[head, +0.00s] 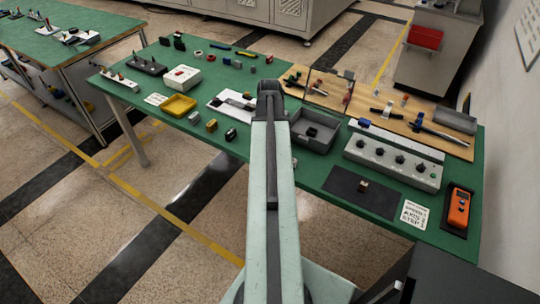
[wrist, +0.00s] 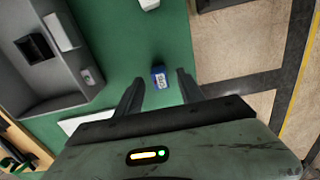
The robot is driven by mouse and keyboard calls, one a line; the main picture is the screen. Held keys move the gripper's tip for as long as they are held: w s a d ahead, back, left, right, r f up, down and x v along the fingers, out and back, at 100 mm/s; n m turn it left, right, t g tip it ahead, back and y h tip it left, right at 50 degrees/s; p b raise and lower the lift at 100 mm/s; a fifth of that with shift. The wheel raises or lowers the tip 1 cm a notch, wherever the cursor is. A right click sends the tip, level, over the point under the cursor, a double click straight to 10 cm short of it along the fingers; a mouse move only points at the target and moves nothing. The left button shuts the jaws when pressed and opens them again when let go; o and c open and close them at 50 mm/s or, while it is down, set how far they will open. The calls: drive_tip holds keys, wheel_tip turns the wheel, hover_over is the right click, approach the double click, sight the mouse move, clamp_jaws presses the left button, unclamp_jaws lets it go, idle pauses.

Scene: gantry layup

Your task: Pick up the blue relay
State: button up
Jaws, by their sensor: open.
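The blue relay (wrist: 160,77) is a small blue block with a white printed label, lying on the green table in the wrist view. It is close to the table's edge. My gripper (wrist: 159,84) is open, with one dark finger to each side of the relay in the picture and nothing held. The relay appears beyond the fingertips, apart from them.
A grey tray (head: 326,119) stands on the green table (head: 205,149), also seen at upper left in the wrist view (wrist: 75,93). A dark block (head: 231,134) and a grey control box (head: 394,163) are nearby.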

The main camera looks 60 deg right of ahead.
wheel_tip(320, 180, down, 2)
drive_tip(key=shift+f+b, duration=0.25)
drive_tip(key=shift+b, duration=0.3)
drive_tip(key=shift+r, duration=0.2)
clamp_jaws()
drive_tip(key=shift+r+p, duration=0.1)
drive_tip(key=shift+p, duration=0.2)
wheel_tip(320, 180, up, 10)
drive_tip(key=p, duration=1)
